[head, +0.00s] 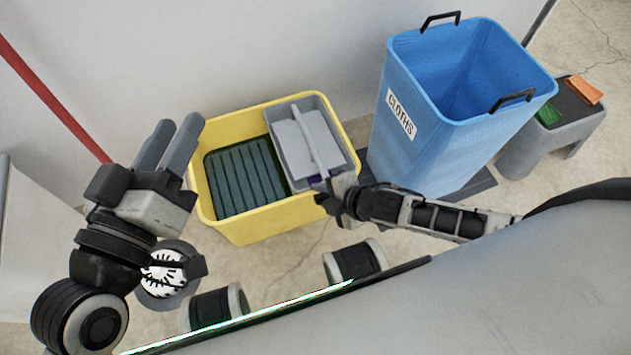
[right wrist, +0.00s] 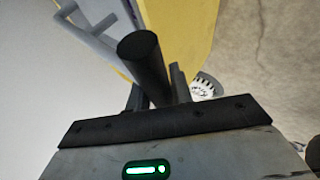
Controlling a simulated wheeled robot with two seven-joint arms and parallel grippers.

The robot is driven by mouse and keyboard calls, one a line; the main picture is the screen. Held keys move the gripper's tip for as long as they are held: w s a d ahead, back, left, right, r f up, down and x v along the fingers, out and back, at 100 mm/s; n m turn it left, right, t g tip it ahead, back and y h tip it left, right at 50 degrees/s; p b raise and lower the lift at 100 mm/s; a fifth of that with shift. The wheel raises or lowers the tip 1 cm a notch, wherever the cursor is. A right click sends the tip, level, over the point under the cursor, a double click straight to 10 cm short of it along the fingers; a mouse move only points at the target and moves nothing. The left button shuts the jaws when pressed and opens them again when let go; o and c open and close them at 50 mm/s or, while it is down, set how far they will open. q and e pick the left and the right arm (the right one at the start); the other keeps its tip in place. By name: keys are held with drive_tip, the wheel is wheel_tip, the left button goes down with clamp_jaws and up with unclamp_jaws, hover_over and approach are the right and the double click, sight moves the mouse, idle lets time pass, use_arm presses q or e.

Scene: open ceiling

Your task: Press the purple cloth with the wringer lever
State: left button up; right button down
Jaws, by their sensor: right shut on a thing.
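The grey wringer (head: 283,160) sits in the right part of the yellow bucket (head: 258,228). Its lever (head: 308,138) is a light grey bar lying across the wringer's flat plate. A sliver of the purple cloth (head: 314,179) shows at the wringer's near end; the rest is hidden. My right gripper (head: 327,190) is at the lever's near end. In the right wrist view it is shut on the lever's dark round grip (right wrist: 140,52). My left gripper (head: 180,122) is open and empty, its fingers apart, by the bucket's left rim.
A tall blue bin (head: 388,145) labelled CLOTHS stands right of the bucket. A grey stool (head: 560,137) beyond it carries a green cloth (head: 549,111) and an orange cloth (head: 584,90). A red pole (head: 50,95) leans at the left. Bare floor shows in front of the bucket.

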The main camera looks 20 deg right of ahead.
use_arm(q)
drive_tip(key=shift+w+a+r+t, duration=0.2)
drive_tip(key=shift+a+t, duration=0.15)
drive_tip(key=shift+t, duration=0.15)
use_arm(e)
drive_tip(key=shift+w+d+f, duration=0.35)
drive_tip(key=shift+d+f, duration=0.3)
drive_tip(key=shift+f, duration=0.05)
drive_tip(key=c, duration=1.3)
unclamp_jaws()
drive_tip(key=shift+o, duration=0.2)
drive_tip(key=shift+s+r, duration=0.1)
